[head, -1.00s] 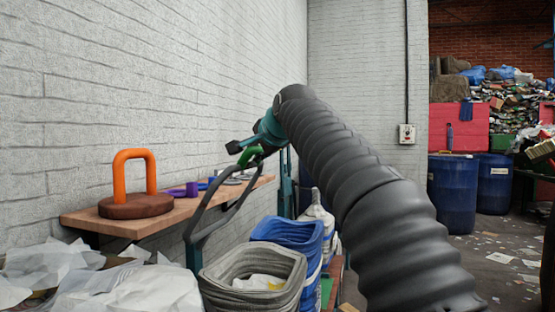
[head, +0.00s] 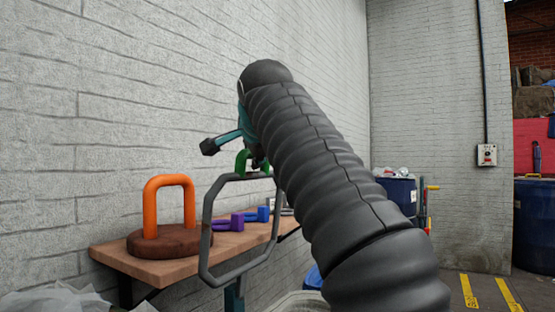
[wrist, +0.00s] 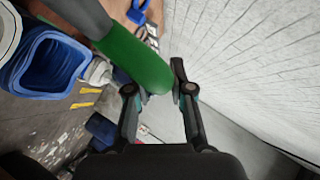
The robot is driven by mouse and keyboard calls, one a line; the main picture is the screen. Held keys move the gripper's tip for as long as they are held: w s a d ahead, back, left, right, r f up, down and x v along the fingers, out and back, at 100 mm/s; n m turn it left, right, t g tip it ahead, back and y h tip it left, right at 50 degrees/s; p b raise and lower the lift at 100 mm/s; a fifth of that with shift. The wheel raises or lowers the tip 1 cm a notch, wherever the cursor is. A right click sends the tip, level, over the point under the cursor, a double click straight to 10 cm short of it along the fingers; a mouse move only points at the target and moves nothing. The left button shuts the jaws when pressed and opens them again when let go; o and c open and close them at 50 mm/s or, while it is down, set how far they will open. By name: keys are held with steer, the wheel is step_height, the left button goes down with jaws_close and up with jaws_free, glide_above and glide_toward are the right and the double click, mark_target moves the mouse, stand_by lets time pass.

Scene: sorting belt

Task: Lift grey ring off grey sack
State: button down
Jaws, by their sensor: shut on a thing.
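My gripper (head: 252,165) is shut on the green grip of the grey ring (head: 207,225), a large angular hoop. The ring hangs below my gripper, in front of the wooden shelf in the head view. In the wrist view the green grip (wrist: 138,58) sits between the fingers (wrist: 157,84), with a grey bar of the ring (wrist: 82,14) running to the upper left. The grey sack (head: 298,302) shows only as a rim at the bottom edge of the head view, mostly hidden by my arm. The ring's lower side appears above it.
The wooden shelf (head: 165,268) on the left wall carries an orange handle on a brown disc (head: 170,208), a purple piece (head: 236,222) and a blue piece (head: 263,214). The white brick wall is close by.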

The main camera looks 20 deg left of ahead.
steer(key=shift+a, duration=0.5)
steer(key=c, duration=1.1)
jaws_free()
steer(key=shift+r, duration=0.1)
steer(key=shift+o, duration=0.4)
steer(key=shift+d, duration=0.1)
